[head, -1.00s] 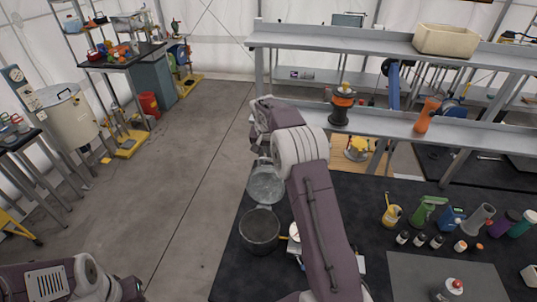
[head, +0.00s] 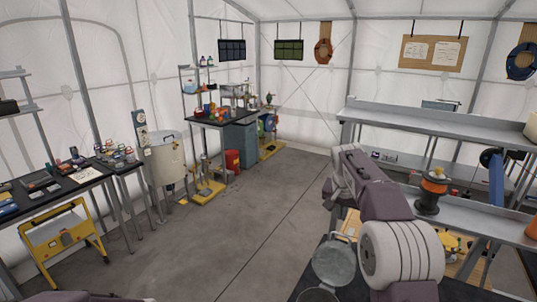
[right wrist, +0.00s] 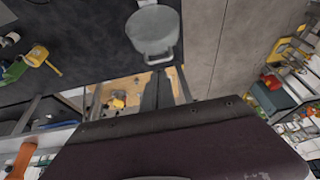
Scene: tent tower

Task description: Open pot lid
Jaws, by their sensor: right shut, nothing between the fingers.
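The grey metal pot (head: 317,295) is at the bottom edge of the head view, mostly cut off. Its round lid (head: 333,257) stands open, tilted up behind the pot's rim. The lid also shows in the right wrist view (right wrist: 152,32), with a handle at its lower edge. My right gripper (right wrist: 172,74) is shut and empty, its fingertips just below the lid's handle in that view; I cannot tell if they touch. In the head view the right arm hides the fingers. My left gripper is out of view; only a sliver of the left arm shows.
The pot stands on a black tabletop (right wrist: 90,28). A metal shelf (head: 440,122) and an orange-and-black spool (head: 431,190) are right of my right arm. Open concrete floor (head: 235,235) lies to the left. Side tables (head: 55,190) line the left wall.

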